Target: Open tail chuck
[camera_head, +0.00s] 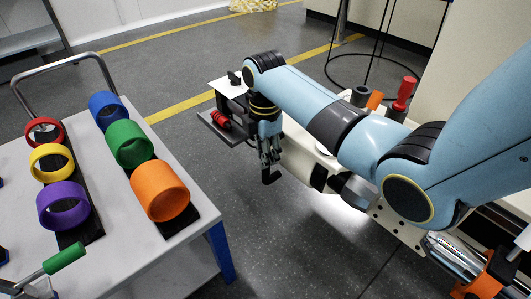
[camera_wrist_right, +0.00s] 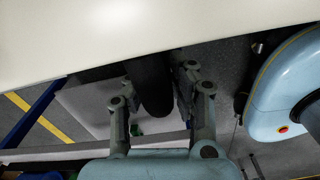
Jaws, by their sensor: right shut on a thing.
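My right gripper (camera_head: 268,155) hangs at the left end of a white-and-black machine. In the right wrist view, my right gripper (camera_wrist_right: 153,92) has its two fingers on either side of a dark rounded part (camera_wrist_right: 155,85), which looks like a handle, and is shut on it. A black hooked tip (camera_head: 271,177) shows just below the fingers in the head view. I cannot tell for certain which part is the tail chuck; my arm hides much of the machine. My left gripper is not in view.
A grey cart (camera_head: 130,258) at the left carries red, yellow, purple, blue, green and orange rings on black strips. A red knob (camera_head: 405,88) stands behind my arm. Open floor lies between cart and machine.

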